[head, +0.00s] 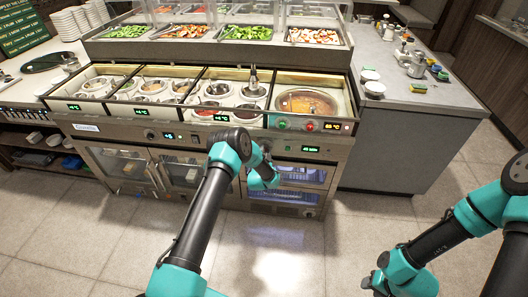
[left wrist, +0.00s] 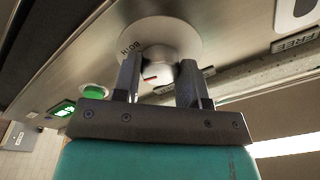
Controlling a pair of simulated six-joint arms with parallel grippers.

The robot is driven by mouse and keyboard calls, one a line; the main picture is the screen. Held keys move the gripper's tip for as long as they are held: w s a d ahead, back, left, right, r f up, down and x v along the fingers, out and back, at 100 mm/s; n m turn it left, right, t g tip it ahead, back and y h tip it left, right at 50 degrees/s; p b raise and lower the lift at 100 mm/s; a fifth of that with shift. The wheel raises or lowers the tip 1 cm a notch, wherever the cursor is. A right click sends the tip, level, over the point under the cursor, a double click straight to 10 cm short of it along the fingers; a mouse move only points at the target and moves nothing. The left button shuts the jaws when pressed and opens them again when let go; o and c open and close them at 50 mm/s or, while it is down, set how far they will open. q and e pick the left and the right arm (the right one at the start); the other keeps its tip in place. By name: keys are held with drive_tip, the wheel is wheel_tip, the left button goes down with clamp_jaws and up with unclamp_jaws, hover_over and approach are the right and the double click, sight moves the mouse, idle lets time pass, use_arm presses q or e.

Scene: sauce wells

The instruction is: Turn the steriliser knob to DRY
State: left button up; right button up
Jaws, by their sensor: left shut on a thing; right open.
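In the left wrist view the knob (left wrist: 160,72) sits on a pale round dial (left wrist: 150,35) under a metal panel. A short red mark shows on the knob. My left gripper (left wrist: 158,82) is shut on the knob, one finger on each side. In the head view my left arm reaches to the counter front by the steriliser (head: 300,174), a cabinet with a bluish lit inside, and hides the knob. My right gripper (head: 376,284) is low at the right, open, away from the counter.
Sauce wells (head: 155,87) and a brown-filled pan (head: 305,102) are set in the counter above. A green light (left wrist: 95,92) and a green display (left wrist: 64,108) are beside the dial. A grey side counter (head: 425,95) stands right. The floor in front is clear.

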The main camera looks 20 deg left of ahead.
use_arm(q)
drive_tip(key=o, duration=0.9)
drive_tip(key=v, duration=1.7)
drive_tip(key=shift+s+d+f, duration=0.1)
drive_tip(key=shift+s, duration=0.1)
drive_tip(key=s+d+n+g+h, duration=0.2)
drive_tip(key=s+g, duration=0.4)
drive_tip(key=s, duration=0.3)
drive_tip(key=s+d+r+n+g+h, duration=0.1)
drive_tip(key=s+d+n+g+h, duration=0.1)
drive_tip(key=s+g, duration=0.4)
drive_tip(key=s+d+n+g+h, duration=0.2)
drive_tip(key=s+n+g+h, duration=0.1)
drive_tip(key=s, duration=1)
drive_tip(key=shift+s+d+r+n+g+h, duration=0.15)
drive_tip(key=shift+n+g+h, duration=0.1)
drive_tip(key=shift+g, duration=0.45)
drive_tip(key=shift+s+d+r+n+g+h, duration=0.15)
drive_tip(key=shift+n+g, duration=0.1)
drive_tip(key=shift+g, duration=0.45)
